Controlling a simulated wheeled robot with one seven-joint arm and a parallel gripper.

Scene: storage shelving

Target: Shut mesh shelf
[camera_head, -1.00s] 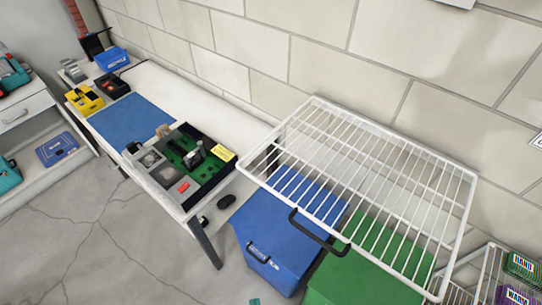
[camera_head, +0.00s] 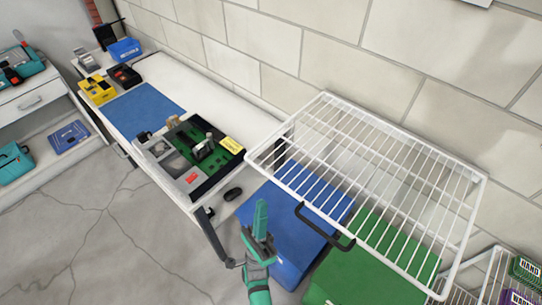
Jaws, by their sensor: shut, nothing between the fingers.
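The white wire mesh shelf (camera_head: 375,185) juts out from the brick wall, with a black handle (camera_head: 325,227) on its front edge. It stands above a blue bin and a green bin. My gripper (camera_head: 261,215) is teal, pointing up, with its fingers shut and empty. In the picture it is left of the black handle and in front of the blue bin, apart from the shelf frame. How far below or in front of the handle it is, I cannot tell.
A blue bin (camera_head: 285,222) and a green bin (camera_head: 365,265) are under the shelf. A white workbench (camera_head: 220,88) with several tools stands at the left along the wall. Another wire rack (camera_head: 490,275) with boxes is at lower right. The floor (camera_head: 90,230) at lower left is clear.

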